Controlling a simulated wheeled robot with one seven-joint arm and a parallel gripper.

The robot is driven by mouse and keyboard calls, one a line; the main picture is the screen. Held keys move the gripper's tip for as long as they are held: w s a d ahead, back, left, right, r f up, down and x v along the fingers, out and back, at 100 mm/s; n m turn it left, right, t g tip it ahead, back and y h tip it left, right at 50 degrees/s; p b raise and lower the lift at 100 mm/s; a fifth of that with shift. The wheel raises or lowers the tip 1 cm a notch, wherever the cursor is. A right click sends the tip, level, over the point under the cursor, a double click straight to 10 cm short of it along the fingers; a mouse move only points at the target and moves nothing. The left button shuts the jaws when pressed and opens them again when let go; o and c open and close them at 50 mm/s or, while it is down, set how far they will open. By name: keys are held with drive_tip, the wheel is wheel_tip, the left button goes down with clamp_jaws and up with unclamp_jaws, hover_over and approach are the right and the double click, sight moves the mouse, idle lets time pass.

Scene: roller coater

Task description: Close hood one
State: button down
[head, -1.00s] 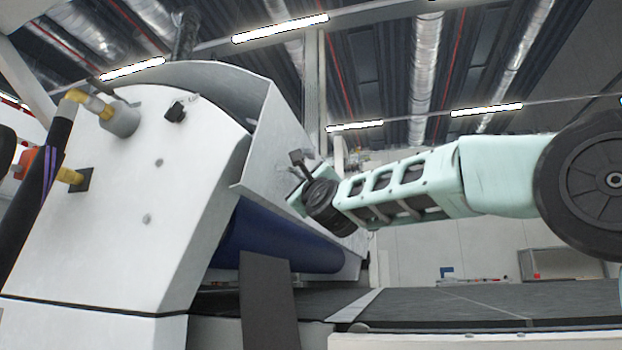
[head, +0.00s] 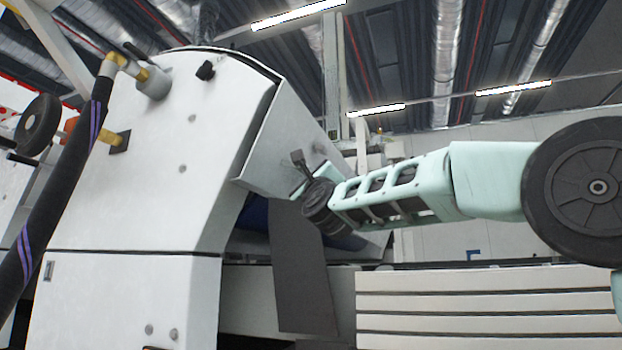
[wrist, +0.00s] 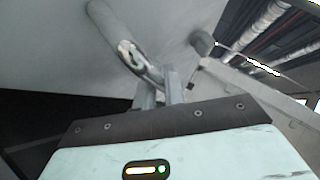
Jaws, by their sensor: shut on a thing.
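Hood one, a pale grey sheet-metal cover (head: 280,140), hangs at the front of the white machine and is partly open. Below its lower edge there is a gap with part of a blue roller (head: 252,214). My gripper (head: 299,187) is at the hood's front face, close to its lower part. In the wrist view, the fingers of my gripper (wrist: 160,80) are shut on a grey bar handle (wrist: 118,35) fixed to the hood's underside or face; I cannot tell which. The exact contact is small and partly hidden in the head view.
The white side housing (head: 160,150) with a black hose (head: 60,190) stands at left. A dark grey panel (head: 300,275) stands in front of the roller. A light slatted bed side (head: 480,310) lies at lower right.

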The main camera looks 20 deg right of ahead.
drive_tip(key=shift+w+a+f, duration=0.15)
drive_tip(key=shift+f, duration=0.2)
drive_tip(key=shift+w+a+f, duration=0.15)
drive_tip(key=shift+f, duration=0.2)
drive_tip(key=c, duration=1.8)
unclamp_jaws()
drive_tip(key=shift+f, duration=0.1)
drive_tip(key=shift+o, duration=0.2)
drive_tip(key=shift+s, duration=0.15)
drive_tip(key=p+v, duration=0.1)
drive_tip(key=v, duration=1.6)
drive_tip(key=shift+s+r, duration=0.3)
drive_tip(key=shift+r, duration=0.05)
drive_tip(key=shift+d, duration=0.1)
